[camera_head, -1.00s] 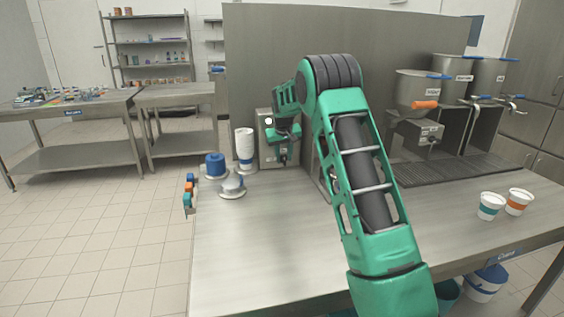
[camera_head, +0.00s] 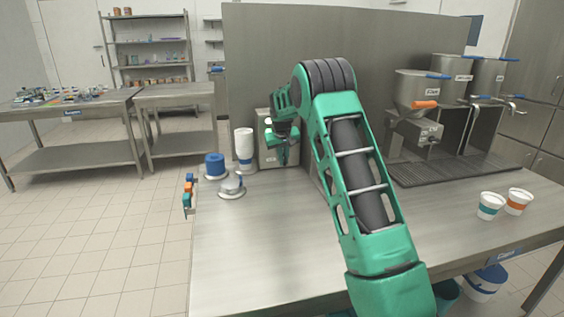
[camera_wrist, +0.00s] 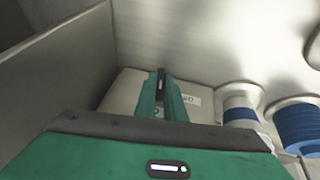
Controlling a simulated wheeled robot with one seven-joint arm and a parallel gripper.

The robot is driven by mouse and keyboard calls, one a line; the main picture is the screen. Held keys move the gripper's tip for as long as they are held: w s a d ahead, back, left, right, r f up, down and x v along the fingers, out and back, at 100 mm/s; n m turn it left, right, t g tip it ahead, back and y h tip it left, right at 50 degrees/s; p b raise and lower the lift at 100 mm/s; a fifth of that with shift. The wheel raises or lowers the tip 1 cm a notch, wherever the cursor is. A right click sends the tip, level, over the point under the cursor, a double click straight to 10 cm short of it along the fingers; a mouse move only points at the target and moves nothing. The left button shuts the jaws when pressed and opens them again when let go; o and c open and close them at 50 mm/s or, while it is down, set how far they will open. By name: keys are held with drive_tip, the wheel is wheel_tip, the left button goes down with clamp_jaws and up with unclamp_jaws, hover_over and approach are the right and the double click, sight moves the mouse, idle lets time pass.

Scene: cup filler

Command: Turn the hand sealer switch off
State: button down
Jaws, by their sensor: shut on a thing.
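The hand sealer appears to be the grey metal box (camera_head: 266,155) against the back panel; its front is partly covered by my arm. In the wrist view its pale face (camera_wrist: 122,95) lies under my fingers, with a white label reading "Off" (camera_wrist: 191,101) beside them. My green gripper (camera_head: 283,158) is in front of the box, pointing down. In the wrist view my gripper (camera_wrist: 163,76) is shut on a small dark part (camera_wrist: 161,82) that looks like the switch. The fingers hide most of it, so I cannot tell its position.
A white cup stack (camera_head: 244,143), a blue-topped round holder (camera_head: 215,163) and a grey round piece (camera_head: 231,185) stand left of the box. A colored rack (camera_head: 188,195) is at the table's left edge. Two cups (camera_head: 490,206) stand right.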

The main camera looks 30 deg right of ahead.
drive_tip(key=shift+w+a+f+h, duration=0.1)
drive_tip(key=shift+a+h, duration=0.3)
drive_tip(key=shift+h, duration=0.6)
drive_tip(key=h, duration=0.1)
drive_tip(key=n+g+h, duration=0.1)
drive_tip(key=h, duration=0.1)
drive_tip(key=shift+w+a+f, duration=0.1)
drive_tip(key=shift+a, duration=0.1)
drive_tip(key=h, duration=0.1)
drive_tip(key=n+h, duration=0.1)
drive_tip(key=h, duration=0.2)
drive_tip(key=shift+a+f+g, duration=0.15)
drive_tip(key=shift+f+g, duration=0.1)
drive_tip(key=shift+g, duration=0.05)
drive_tip(key=shift+f+n+h, duration=0.2)
drive_tip(key=shift+n+h, duration=0.4)
drive_tip(key=shift+h, duration=1)
drive_tip(key=shift+a, duration=0.1)
drive_tip(key=c, duration=1.8)
unclamp_jaws()
drive_tip(key=shift+w, duration=0.1)
drive_tip(key=shift+c, duration=0.2)
